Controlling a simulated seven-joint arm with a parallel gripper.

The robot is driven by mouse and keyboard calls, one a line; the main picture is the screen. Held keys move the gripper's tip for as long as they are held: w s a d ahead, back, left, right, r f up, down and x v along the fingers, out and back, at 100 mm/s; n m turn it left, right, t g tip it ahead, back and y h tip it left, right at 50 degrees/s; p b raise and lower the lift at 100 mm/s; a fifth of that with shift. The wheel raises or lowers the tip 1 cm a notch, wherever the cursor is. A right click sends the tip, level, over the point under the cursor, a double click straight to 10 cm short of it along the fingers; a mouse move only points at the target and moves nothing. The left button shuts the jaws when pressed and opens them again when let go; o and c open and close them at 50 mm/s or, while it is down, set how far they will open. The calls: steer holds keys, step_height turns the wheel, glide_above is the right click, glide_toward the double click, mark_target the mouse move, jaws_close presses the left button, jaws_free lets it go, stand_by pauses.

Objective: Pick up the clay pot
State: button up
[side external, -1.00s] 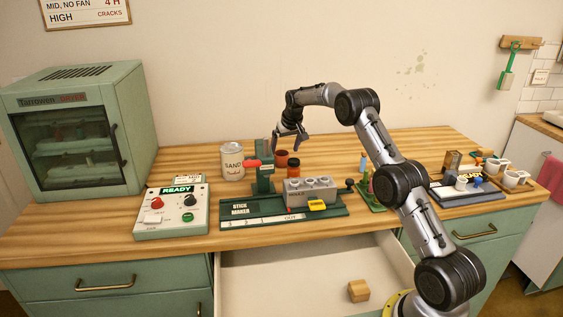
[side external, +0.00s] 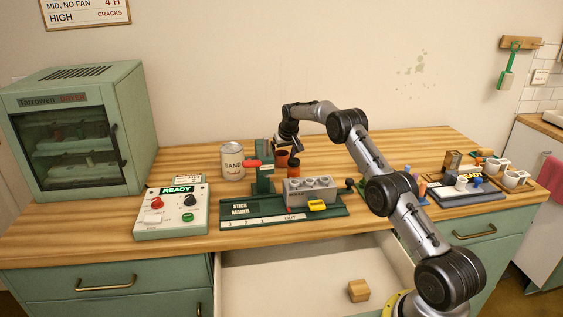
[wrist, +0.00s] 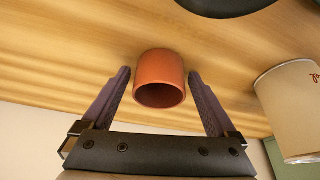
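The clay pot (wrist: 160,70) is a small terracotta cup on the wooden tabletop. In the side external view the pot (side external: 282,158) shows behind the green stick maker, partly covered by things in front. My gripper (wrist: 159,74) is open in the wrist view, with one finger on each side of the pot. Gaps show between both fingers and the pot, so it is not held. In the side external view my gripper (side external: 289,146) points down just above the pot.
A sand can (side external: 232,162) stands left of the pot. An orange jar with a dark band (side external: 293,168) stands close in front of it. The stick maker (side external: 240,208) and control box (side external: 172,212) lie nearer the front. The tabletop behind is clear. A drawer (side external: 310,275) stands open below.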

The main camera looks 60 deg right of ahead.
steer(key=c, duration=1.2)
steer(key=shift+c, duration=0.5)
steer(key=shift+r, duration=0.15)
